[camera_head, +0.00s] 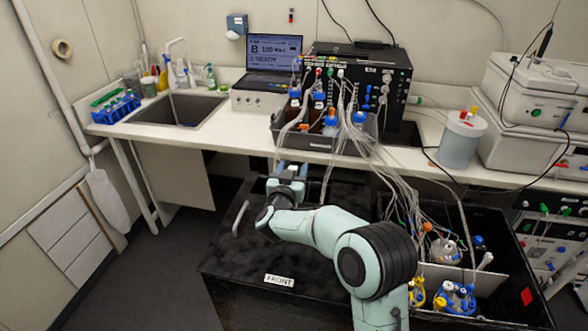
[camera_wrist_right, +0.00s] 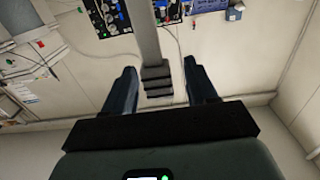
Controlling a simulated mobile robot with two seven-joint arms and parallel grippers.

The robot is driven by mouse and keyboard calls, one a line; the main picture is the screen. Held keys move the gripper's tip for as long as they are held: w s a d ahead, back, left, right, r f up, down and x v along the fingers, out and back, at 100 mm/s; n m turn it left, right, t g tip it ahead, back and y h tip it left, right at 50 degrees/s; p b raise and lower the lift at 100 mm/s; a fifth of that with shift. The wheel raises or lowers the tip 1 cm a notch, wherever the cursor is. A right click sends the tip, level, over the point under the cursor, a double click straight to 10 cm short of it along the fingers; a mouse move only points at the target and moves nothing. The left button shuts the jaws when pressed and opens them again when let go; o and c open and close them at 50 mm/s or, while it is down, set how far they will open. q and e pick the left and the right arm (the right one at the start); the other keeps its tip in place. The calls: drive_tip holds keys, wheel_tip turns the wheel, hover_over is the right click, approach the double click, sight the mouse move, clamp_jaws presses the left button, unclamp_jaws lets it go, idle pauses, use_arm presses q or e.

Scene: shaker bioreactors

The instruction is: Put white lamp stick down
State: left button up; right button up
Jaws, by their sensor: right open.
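A thin pale stick (camera_head: 240,217) shows on the black surface left of my right gripper. It may be the white lamp stick, but I cannot tell for sure. My right gripper (camera_head: 288,170) is above the black surface, just in front of the bench edge. In the right wrist view its jaws (camera_wrist_right: 158,78) are apart. A grey bar (camera_wrist_right: 145,32) with a dark ribbed end (camera_wrist_right: 157,82) shows between them, with gaps on both sides. I cannot tell whether this bar is the lamp stick. My left gripper is out of view.
The black surface (camera_head: 225,255) has free room at its left and front. Tubes and bottles (camera_head: 445,250) crowd the right. A bottle tray (camera_head: 360,148), a controller (camera_head: 375,85) and a laptop (camera_head: 270,62) stand on the bench behind. A sink (camera_head: 180,110) is at left.

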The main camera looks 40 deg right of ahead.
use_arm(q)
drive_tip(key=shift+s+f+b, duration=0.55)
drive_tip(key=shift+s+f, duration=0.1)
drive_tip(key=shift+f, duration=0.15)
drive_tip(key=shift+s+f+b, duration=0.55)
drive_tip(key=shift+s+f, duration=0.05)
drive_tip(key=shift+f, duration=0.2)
use_arm(e)
drive_tip(key=v, duration=1)
drive_tip(key=shift+s+a, duration=0.25)
drive_tip(key=shift+s, duration=0.05)
drive_tip(key=shift+f, duration=0.15)
